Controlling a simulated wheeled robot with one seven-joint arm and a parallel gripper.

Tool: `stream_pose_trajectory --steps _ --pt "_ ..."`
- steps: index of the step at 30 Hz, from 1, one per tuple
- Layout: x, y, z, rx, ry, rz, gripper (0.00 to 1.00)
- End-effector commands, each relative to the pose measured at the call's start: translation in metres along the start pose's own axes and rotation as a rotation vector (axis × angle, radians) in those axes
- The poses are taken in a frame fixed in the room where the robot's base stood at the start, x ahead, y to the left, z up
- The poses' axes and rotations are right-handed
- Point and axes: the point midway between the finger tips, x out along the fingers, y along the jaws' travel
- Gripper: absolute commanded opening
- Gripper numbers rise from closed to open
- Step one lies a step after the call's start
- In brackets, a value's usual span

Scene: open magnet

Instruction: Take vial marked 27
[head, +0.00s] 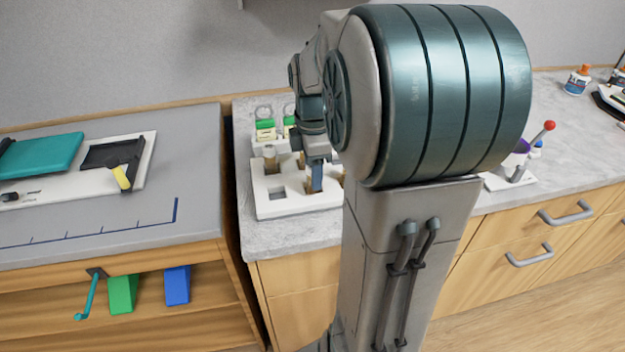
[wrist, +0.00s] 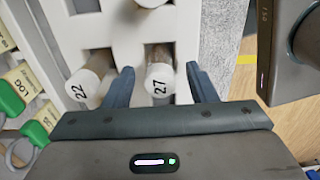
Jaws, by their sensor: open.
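The vial marked 27 (wrist: 160,82) stands in the white rack (wrist: 194,22) in the wrist view, with its number readable on its pale cap. My gripper (wrist: 160,84) is open, with one blue finger on each side of that vial; I cannot tell if they touch it. The vial marked 22 (wrist: 88,84) stands to the left, outside the left finger. In the head view my gripper (head: 315,180) is over the white rack (head: 290,207), and my arm hides part of the rack and its vials.
A third vial (wrist: 150,3) shows at the top edge of the wrist view. Green-and-white tagged items (head: 266,128) stand behind the rack. A grey table (head: 120,220) with a white board is at left. A red-knobbed lever (head: 549,126) stands on the right counter.

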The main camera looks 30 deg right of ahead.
Motion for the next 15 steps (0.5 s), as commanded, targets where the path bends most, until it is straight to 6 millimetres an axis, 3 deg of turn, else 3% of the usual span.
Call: stream_pose_trajectory --steps 9,14,15 --pt "0.0058 0.0 0.0 0.0 0.0 0.001 0.49" --pt "0.0057 0.0 0.0 0.0 0.0 0.001 0.04" --pt "0.0057 0.0 0.0 0.0 0.0 0.001 0.02"
